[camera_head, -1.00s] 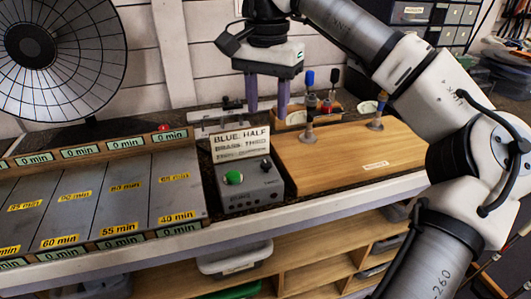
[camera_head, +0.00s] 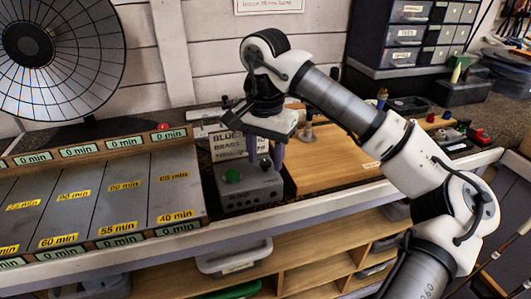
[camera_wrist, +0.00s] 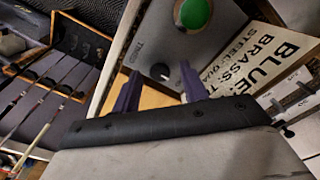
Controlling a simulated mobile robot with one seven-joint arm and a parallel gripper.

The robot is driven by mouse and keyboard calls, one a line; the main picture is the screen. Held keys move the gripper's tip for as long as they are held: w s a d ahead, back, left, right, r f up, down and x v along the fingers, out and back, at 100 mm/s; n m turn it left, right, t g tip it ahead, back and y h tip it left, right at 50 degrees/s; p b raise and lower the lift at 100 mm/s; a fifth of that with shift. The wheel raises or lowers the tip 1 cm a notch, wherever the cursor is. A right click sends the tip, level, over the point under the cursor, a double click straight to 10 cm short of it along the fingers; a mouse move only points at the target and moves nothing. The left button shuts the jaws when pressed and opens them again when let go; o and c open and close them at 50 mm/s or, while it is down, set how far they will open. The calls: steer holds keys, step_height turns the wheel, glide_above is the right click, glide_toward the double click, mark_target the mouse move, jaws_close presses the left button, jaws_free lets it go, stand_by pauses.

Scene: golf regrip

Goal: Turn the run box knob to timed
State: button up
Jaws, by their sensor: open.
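The run box (camera_head: 247,192) is a grey box with a green button (camera_head: 232,176) and a small dark knob (camera_head: 265,163) on its top right. My gripper (camera_head: 265,157) is open, its two purple fingers coming down around the knob's place from above. In the wrist view the knob (camera_wrist: 160,73) shows just beyond and between the open fingertips (camera_wrist: 160,84), with no visible contact. Small lettering, perhaps "TIMED", is beside the knob. The knob's pointing direction is too small to tell.
A lettered sign (camera_head: 228,146) stands directly behind the run box, close to my gripper. A wooden board (camera_head: 335,160) with an upright stand lies to the right. Grey panels with minute labels (camera_head: 120,205) lie left. A large round fan-like disc (camera_head: 60,50) stands at the back left.

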steer(key=shift+c, duration=0.2)
jaws_close()
